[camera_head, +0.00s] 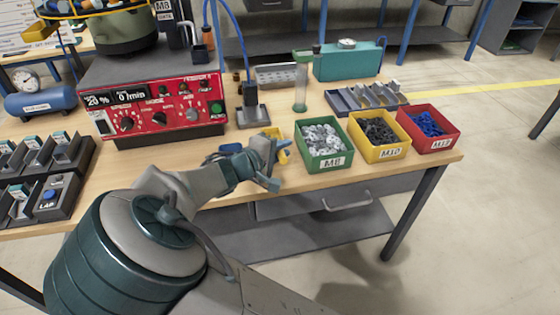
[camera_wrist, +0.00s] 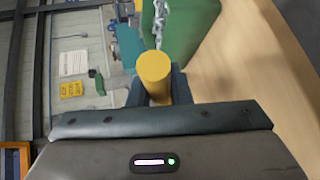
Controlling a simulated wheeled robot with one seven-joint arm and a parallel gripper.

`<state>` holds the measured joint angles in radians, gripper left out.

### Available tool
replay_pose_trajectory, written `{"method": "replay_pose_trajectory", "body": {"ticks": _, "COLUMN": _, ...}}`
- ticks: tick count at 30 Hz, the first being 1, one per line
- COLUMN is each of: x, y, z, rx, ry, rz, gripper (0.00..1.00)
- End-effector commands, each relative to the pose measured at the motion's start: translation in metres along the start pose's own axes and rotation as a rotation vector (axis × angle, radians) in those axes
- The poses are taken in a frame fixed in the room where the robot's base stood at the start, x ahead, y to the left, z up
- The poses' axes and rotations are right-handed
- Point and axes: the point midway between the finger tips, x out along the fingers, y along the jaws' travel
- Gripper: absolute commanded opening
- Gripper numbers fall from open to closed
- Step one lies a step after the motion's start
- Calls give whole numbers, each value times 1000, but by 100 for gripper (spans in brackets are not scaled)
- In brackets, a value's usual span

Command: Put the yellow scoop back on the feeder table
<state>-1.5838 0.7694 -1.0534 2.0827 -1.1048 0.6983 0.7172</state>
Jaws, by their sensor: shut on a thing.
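The yellow scoop (camera_head: 282,154) shows in the head view mostly behind my gripper, at the table's front part. In the wrist view its round yellow end (camera_wrist: 154,67) stands between my fingers. My gripper (camera_head: 268,160) is shut on the scoop, just left of the green bin. The scoop's lower part is hidden, so I cannot tell whether it touches the table. The wooden feeder table (camera_head: 430,158) lies below and around it.
The green M8 bin (camera_head: 324,162) is close on the right, with a yellow bin (camera_head: 379,154) and red bin (camera_head: 428,146) beyond. A red control box (camera_head: 158,113) stands at the left. Dark trays (camera_head: 50,205) fill the table's left end.

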Motion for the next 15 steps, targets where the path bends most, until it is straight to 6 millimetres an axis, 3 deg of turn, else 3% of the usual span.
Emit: {"method": "replay_pose_trajectory", "body": {"ticks": 15, "x": 10, "y": -42, "z": -8, "rx": 0, "ry": 2, "rz": 0, "gripper": 0}}
